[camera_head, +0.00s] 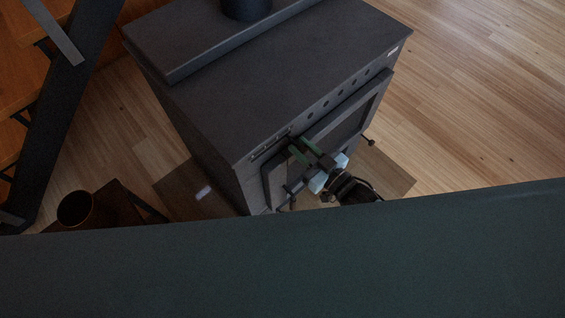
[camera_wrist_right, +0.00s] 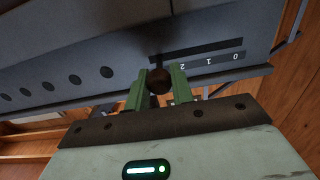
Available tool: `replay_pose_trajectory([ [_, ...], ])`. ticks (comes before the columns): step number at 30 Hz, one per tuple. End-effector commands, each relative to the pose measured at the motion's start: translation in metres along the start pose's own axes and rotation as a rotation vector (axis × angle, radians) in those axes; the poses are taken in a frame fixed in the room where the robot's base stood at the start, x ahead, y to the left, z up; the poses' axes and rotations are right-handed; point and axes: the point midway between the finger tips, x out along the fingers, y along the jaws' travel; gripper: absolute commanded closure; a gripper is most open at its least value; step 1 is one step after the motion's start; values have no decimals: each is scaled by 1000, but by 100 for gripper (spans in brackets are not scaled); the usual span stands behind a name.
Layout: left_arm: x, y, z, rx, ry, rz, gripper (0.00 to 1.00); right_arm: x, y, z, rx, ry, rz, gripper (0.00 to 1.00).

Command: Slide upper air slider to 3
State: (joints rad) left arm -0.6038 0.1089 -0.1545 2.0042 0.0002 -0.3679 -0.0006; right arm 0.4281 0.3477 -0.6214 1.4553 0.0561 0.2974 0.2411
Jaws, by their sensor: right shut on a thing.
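The dark stove (camera_head: 280,70) stands on the wooden floor, with its upper air slider scale (camera_head: 268,145) at the top left of its front. In the right wrist view, the round brown slider knob (camera_wrist_right: 159,81) sits between the green fingers of my right gripper (camera_wrist_right: 160,92), which is shut on it. The slot (camera_wrist_right: 205,50) and the upside-down marks 0, 1 and 2 lie to its right. The knob is left of the 2; no 3 mark is readable. In the head view my right gripper (camera_head: 299,153) is at the stove's front. My left gripper is not in view.
The stove door (camera_head: 345,123) lies below a row of round holes, with a small handle (camera_head: 370,142) at its right. A dark bucket (camera_head: 76,208) stands at the lower left, near the stairs (camera_head: 50,110). The floor at the right is clear.

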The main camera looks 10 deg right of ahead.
Motion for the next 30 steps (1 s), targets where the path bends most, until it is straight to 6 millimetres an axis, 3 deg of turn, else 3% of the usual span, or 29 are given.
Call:
replay_pose_trajectory([
  [4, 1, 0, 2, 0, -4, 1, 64, -1, 14, 2, 1, -4, 1, 100],
  [13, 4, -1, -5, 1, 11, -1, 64, -1, 18, 1, 0, -4, 5, 100],
  [14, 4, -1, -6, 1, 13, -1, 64, -1, 18, 1, 0, -4, 5, 73],
  [18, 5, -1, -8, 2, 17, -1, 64, -1, 16, 1, 0, -3, 4, 55],
  [26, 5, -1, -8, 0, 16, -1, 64, -1, 14, 1, 2, -2, 1, 55],
  [30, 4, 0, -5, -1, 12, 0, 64, -11, 14, 1, 2, -3, 1, 55],
])
